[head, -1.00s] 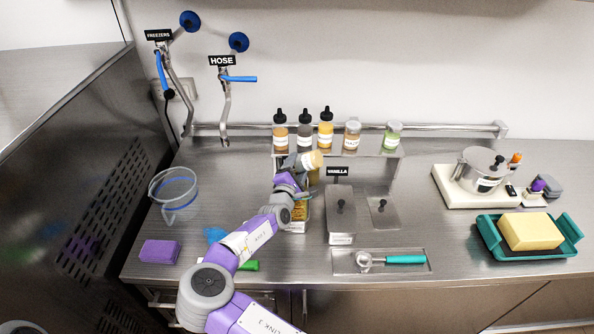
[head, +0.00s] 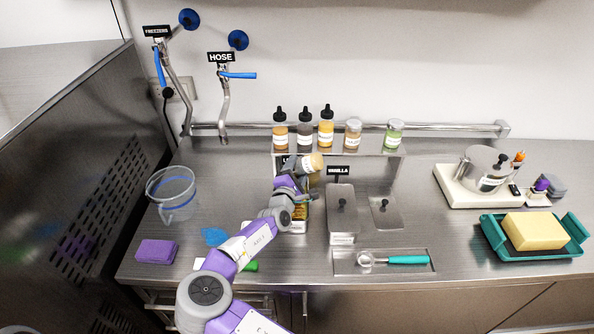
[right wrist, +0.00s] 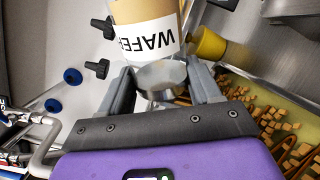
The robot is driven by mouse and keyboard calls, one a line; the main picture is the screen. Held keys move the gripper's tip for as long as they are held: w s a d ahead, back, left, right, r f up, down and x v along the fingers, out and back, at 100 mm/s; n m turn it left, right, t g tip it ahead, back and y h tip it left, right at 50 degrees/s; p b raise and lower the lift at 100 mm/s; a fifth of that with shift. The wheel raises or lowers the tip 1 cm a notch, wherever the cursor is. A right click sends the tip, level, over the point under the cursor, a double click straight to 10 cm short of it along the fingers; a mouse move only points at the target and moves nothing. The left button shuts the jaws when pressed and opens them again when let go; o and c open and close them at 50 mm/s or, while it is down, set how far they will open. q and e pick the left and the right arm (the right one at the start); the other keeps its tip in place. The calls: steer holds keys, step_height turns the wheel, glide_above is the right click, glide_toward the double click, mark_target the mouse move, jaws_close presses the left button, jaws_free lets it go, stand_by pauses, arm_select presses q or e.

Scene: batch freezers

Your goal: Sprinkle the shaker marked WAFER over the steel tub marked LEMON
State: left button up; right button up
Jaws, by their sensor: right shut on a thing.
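My right gripper (right wrist: 158,85) is shut on the shaker marked WAFER (right wrist: 147,38), whose label reads upside down in the right wrist view. The shaker (head: 309,163) also shows in the head view, tipped well over above the left end of the tub row. Below it, a tub (head: 299,213) is mostly hidden by my right gripper (head: 290,175); its label is too small to read. In the right wrist view, brown pieces lie over yellow contents (right wrist: 262,108) in a tub. My left gripper is out of view.
Squeeze bottles (head: 305,135) and two jars (head: 393,136) stand on the shelf behind. A lidded tub (head: 341,215) with a VANILLA sign (head: 339,171) is to the right. A clear jug (head: 172,197) and purple sponge (head: 156,252) are at left. A scoop (head: 395,260) lies in front.

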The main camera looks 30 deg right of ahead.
steer(key=shift+m+b, duration=0.6)
steer(key=shift+m, duration=0.2)
steer(key=shift+m+b, duration=0.55)
steer(key=shift+m, duration=0.65)
step_height(320, 180, up, 2)
steer(key=m, duration=0.3)
steer(key=shift+m, duration=0.3)
steer(key=shift+r+m, duration=0.3)
steer(key=shift+m, duration=0.2)
